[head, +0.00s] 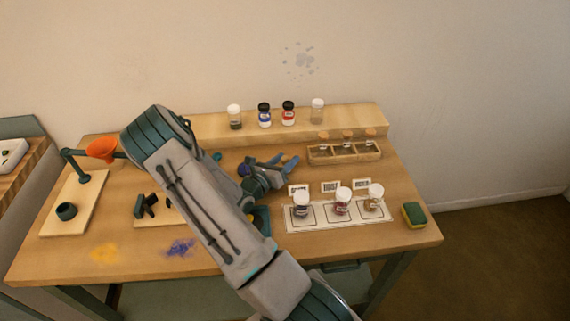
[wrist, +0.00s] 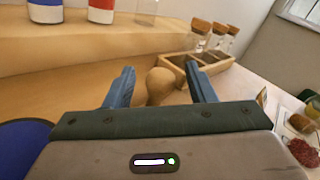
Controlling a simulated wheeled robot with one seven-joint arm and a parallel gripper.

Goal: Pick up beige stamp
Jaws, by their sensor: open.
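The beige stamp (wrist: 160,86), with a rounded knob-like top, stands in the wrist view between the two blue fingers of my gripper (wrist: 163,84). The fingers are open, one on each side, with a gap visible to the stamp. The lower part of the stamp is hidden behind the gripper body. In the head view my gripper (head: 284,160) is over the back middle of the table, and I cannot clearly make out the stamp there.
A wooden rack (head: 344,153) with corked bottles stands to the right of my gripper. Several jars, including a red-labelled jar (head: 288,112), stand on the raised back shelf (head: 215,126). In front, capped jars stand on a white mat (head: 358,219), beside a sponge (head: 414,215).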

